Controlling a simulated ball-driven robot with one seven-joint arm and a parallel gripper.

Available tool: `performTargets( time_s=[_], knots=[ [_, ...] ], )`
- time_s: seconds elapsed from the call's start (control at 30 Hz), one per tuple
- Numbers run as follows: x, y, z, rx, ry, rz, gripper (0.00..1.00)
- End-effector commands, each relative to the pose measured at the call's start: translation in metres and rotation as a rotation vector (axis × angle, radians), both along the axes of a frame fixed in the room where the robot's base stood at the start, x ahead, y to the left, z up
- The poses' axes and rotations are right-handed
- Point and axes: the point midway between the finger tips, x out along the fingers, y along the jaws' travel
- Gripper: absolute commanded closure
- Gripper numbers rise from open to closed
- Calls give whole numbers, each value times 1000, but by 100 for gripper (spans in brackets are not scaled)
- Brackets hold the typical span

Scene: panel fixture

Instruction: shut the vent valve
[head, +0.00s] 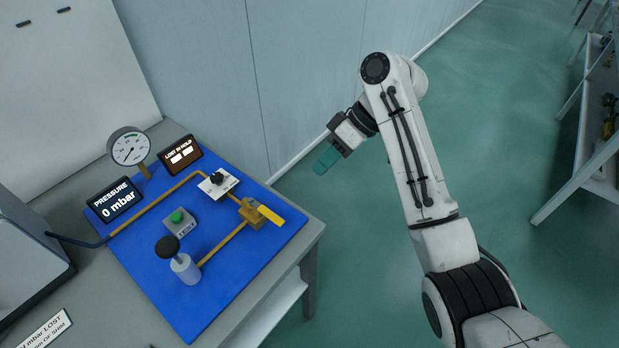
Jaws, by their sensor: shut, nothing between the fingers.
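A brass valve body (252,215) with a yellow lever (268,214) sits at the right side of the blue panel (178,315). The lever points toward the lower right, out over the panel. A small black knob (217,178) stands on a white plate behind it, also on the brass pipe line. No readable label marks which of these is the vent valve. My gripper (325,160) has teal fingers and is shut and empty. It hangs in the air to the right of the panel, beyond the table edge in the picture, apart from everything.
The panel also holds a gauge (129,148), a display reading 0 mbar (116,200), a dark sign (181,155), a green button (177,216) and a black-topped cylinder (184,267). A grey box (30,245) stands left. Shelving (590,140) is far right; floor between is clear.

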Motion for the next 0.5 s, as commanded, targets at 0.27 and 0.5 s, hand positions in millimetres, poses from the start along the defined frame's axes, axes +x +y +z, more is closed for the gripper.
performTargets(
  time_s=[0.27,0.5],
  knots=[
    [-7,26,-35,-2,4,1,100],
    [-14,53,-73,-3,2,0,100]
  ],
)
